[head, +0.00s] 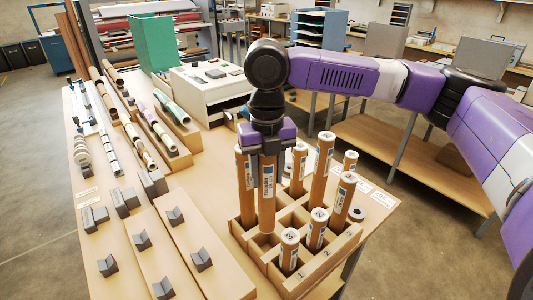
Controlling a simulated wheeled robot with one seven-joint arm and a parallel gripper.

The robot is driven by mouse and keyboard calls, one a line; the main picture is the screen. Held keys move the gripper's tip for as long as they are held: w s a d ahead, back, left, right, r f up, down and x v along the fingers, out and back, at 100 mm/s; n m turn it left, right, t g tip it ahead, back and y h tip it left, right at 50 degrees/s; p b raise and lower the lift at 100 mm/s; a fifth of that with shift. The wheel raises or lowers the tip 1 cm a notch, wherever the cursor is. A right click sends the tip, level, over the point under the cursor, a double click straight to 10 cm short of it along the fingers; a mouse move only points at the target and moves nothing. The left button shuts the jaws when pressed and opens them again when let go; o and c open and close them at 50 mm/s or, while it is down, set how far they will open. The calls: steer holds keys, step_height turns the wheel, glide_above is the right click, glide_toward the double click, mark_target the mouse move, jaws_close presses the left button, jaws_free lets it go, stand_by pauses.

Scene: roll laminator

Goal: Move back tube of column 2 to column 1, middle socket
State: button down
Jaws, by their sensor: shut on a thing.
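My gripper (268,172) is shut on a tall brown tube (266,208) with a white label, holding it upright over the left part of the wooden socket rack (303,277). The tube's lower end is by the sockets behind the front tube of column 1 (289,252); I cannot tell whether it has entered one. Another tall tube (243,190) stands just left of it at the back. A short tube (317,230) stands at the front of column 2. Empty sockets show in the middle of the rack.
Other tubes stand close right of my gripper: a short one (298,168), a tall one (322,165) and one farther front (343,195). A white machine (208,92) stands behind. Grey blocks (201,261) sit on boards at left.

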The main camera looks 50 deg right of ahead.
mark_target(267, 189)
step_height(267, 189, down, 3)
steer(key=shift+r, duration=0.1)
step_height(267, 189, down, 9)
steer(key=b, duration=0.8)
steer(key=shift+r, duration=0.2)
steer(key=shift+f, duration=0.5)
steer(key=c, duration=0.8)
jaws_free()
steer(key=shift+r+b, duration=0.55)
steer(key=shift+r, duration=3.4)
